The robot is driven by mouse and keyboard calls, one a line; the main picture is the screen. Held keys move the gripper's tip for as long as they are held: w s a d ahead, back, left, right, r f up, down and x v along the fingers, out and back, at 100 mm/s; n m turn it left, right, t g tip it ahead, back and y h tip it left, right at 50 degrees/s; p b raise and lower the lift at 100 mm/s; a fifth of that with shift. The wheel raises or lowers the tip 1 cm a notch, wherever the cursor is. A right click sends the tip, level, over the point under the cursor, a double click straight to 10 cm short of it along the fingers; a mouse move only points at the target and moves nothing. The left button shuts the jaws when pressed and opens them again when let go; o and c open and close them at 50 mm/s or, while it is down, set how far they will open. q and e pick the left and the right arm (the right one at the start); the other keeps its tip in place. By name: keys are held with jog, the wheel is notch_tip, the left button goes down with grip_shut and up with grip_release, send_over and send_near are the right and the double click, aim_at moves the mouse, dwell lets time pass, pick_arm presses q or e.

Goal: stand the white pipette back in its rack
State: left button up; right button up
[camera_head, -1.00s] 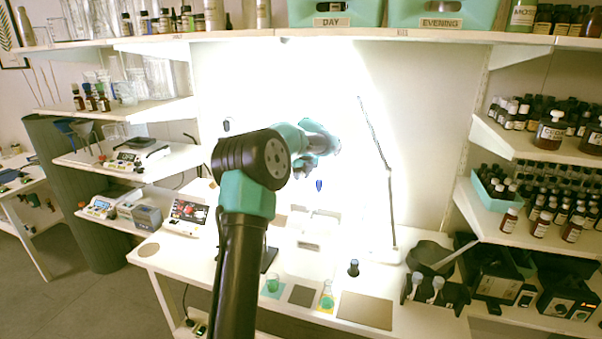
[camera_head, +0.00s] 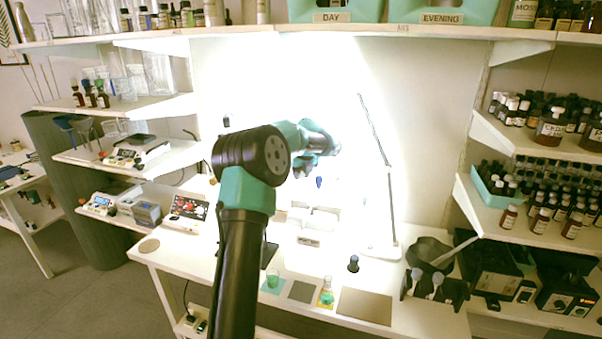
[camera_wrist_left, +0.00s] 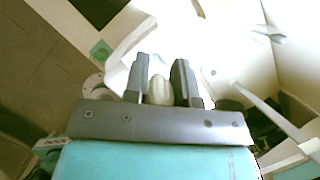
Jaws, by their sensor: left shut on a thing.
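My left gripper (camera_head: 322,160) reaches over the back of the bench, in front of the bright wall. In the left wrist view its two fingers (camera_wrist_left: 161,82) are shut on the white pipette, whose pale rounded bulb (camera_wrist_left: 159,92) shows between them. The rest of the pipette is hidden or lost in the glare in the head view. A white rack-like stand (camera_head: 318,220) is on the bench below the gripper, its outline washed out. A small blue bulb (camera_head: 319,182) shows above it, just under the gripper. My right gripper is not in view.
A thin lamp stand (camera_head: 388,200) rises right of the gripper. A small dark bottle (camera_head: 353,264), a green-liquid beaker (camera_head: 273,279) and a flask (camera_head: 327,293) stand nearer the front. A black holder (camera_head: 432,285) is at right. A brown mat (camera_head: 365,306) lies bare.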

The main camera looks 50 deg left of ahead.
pick_arm(q)
jog(key=shift+f, duration=0.8)
jog(key=o, duration=0.7)
jog(key=shift+c, duration=0.2)
jog(key=shift+r, duration=0.1)
jog(key=shift+v, duration=2.4)
jog(key=shift+r, duration=0.1)
jog(key=shift+r, duration=2.4)
